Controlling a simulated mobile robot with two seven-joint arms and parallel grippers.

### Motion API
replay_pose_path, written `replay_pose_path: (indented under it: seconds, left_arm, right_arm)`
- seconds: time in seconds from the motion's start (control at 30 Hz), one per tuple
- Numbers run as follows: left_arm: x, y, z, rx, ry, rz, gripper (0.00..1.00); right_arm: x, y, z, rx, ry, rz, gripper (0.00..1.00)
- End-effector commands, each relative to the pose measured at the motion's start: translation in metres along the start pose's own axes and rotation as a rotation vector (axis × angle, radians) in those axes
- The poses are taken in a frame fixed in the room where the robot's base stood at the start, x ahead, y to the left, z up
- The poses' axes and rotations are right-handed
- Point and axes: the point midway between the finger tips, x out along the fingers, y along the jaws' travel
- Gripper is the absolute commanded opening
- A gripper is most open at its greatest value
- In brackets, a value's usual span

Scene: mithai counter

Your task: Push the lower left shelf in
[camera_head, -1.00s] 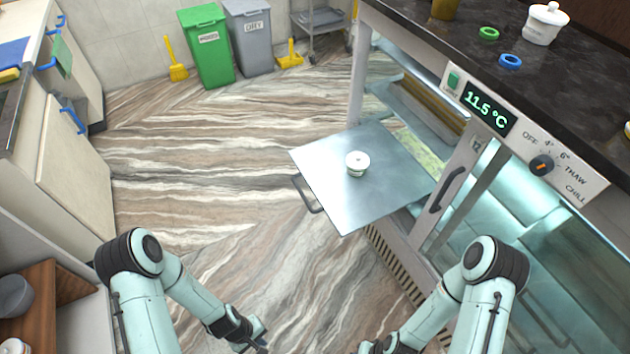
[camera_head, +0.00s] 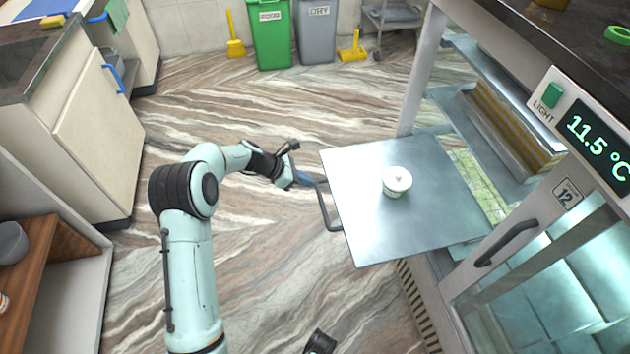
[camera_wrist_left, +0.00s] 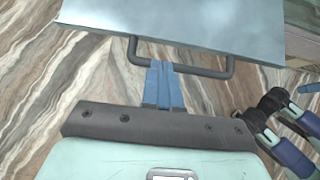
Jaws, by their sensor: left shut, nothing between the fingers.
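The lower left shelf (camera_head: 365,235) is a flat metal sheet pulled far out of the glass-fronted cabinet, with a dark handle (camera_head: 322,207) on its outer edge. A small white lidded pot (camera_head: 397,182) stands upright on it. My left gripper (camera_head: 304,179) is shut and empty, with its fingertips right at the handle. In the left wrist view the blue fingertips (camera_wrist_left: 161,66) meet the handle bar (camera_wrist_left: 195,72); whether they touch it is unclear. Part of my right arm (camera_wrist_left: 268,122) shows at the right of that view; its jaw state is unclear.
An upper shelf (camera_head: 470,125) with a tray sits inside the cabinet above. The cabinet door handle (camera_head: 507,243) is to the right. A green bin (camera_head: 270,35) and a grey bin (camera_head: 315,32) stand at the back wall.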

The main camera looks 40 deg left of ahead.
Motion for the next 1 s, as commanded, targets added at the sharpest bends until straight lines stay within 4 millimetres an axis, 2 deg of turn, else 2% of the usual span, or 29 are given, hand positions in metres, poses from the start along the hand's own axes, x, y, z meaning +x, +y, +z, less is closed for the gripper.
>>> replay_pose_path:
  seconds: [0.03, 0.2, 0.4, 0.57, 1.0]
  left_arm:
    - [0.013, -0.001, -0.002, 0.0, 0.0, -0.005, 0.0]
    - [0.045, -0.002, -0.002, 0.001, 0.001, -0.005, 0.0]
    - [0.07, -0.001, -0.002, 0.002, 0.002, -0.003, 0.0]
    - [0.076, -0.001, -0.001, 0.003, 0.002, -0.003, 0.0]
    - [0.079, -0.002, 0.002, 0.004, 0.002, -0.003, 0.0]
  right_arm:
    - [0.004, 0.002, -0.004, 0.002, 0.01, 0.001, 0.42]
    - [0.011, 0.004, -0.015, 0.004, 0.039, 0.003, 0.42]
    - [0.016, 0.007, -0.024, 0.007, 0.065, 0.004, 0.42]
    - [0.017, 0.007, -0.027, 0.007, 0.073, 0.004, 0.42]
    - [0.016, 0.007, -0.026, 0.007, 0.073, 0.004, 0.42]
